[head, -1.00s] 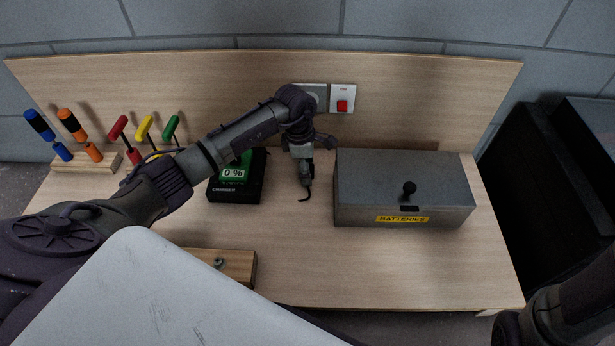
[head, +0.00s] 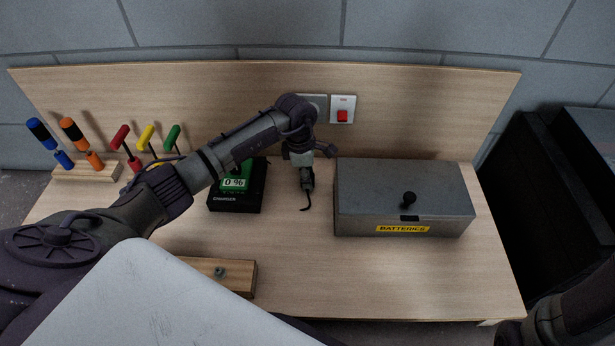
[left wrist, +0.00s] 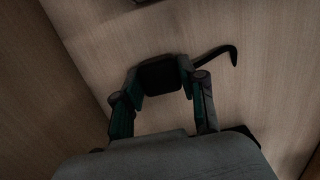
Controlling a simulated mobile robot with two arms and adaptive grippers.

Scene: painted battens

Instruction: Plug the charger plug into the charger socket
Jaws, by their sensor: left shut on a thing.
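My left gripper (head: 307,184) is shut on the dark charger plug (left wrist: 160,77), seen between its two fingers in the left wrist view. The plug's short black cable (head: 306,206) hangs below the gripper in the head view and curls to the right in the left wrist view. The gripper is above the bench, in front of the back board. The charger socket (head: 320,102) is a grey plate on that board, largely hidden behind my left wrist. My right gripper is out of view; only part of the arm shows at bottom right.
A black charger (head: 235,200) with a green battery reading 0 % stands left of the gripper. A grey batteries box (head: 403,190) stands close on the right. A red switch (head: 342,116) is beside the socket. A tool rack (head: 90,172) stands far left.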

